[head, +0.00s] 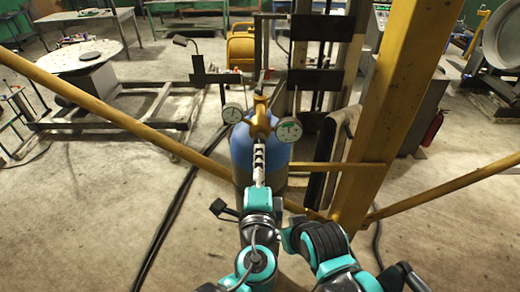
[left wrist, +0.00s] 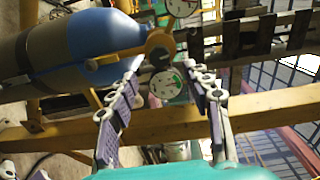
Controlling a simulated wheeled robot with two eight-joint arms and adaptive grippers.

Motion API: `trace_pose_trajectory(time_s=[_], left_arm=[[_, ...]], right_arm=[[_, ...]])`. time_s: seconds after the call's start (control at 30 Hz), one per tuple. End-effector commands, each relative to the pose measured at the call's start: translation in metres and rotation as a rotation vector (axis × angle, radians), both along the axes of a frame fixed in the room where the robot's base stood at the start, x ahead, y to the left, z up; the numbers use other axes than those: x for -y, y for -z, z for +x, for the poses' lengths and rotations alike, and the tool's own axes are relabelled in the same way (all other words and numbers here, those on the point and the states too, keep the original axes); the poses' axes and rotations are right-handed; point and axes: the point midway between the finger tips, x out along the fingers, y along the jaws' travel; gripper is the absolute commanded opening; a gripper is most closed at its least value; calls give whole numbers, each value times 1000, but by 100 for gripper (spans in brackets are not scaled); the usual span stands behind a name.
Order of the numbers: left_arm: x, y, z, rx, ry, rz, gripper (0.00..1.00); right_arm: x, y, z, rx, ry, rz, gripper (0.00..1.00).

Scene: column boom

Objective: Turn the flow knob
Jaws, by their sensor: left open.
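A blue gas cylinder (head: 243,152) stands upright ahead of me. A brass regulator (head: 261,118) with two round gauges sits on its top: the left gauge (head: 233,113) and the right gauge (head: 289,130). My left gripper (head: 259,146) is just in front of the regulator. In the left wrist view its two fingers (left wrist: 161,66) are apart, with the brass regulator (left wrist: 160,42) just beyond the tips and a gauge (left wrist: 166,84) showing between them. My right gripper is not seen.
A yellow post (head: 385,110) and yellow braces (head: 110,112) frame the cylinder. A dark upright rack (head: 325,55) stands behind it. Dark hoses (head: 170,215) lie on the floor to the left. A round table (head: 85,56) stands far left.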

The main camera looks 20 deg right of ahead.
Motion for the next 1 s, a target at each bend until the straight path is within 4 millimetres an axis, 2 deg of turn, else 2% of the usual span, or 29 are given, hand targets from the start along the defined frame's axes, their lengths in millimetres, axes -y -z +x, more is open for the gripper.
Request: trace_pose_trajectory(time_s=[0.03,0.13,0.33,0.87,0.93,1.0], left_arm=[[-2,0,-11,0,5,0,50],[-7,-1,-27,0,4,0,50],[-12,-1,-43,0,2,0,50],[-13,-1,-44,-1,-1,0,50],[-18,4,-41,-12,-13,-6,50],[-32,16,-34,-46,-48,-27,50]], right_arm=[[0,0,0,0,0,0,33],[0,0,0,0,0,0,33],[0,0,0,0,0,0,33],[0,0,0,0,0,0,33],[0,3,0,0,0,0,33],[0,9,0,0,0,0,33]])
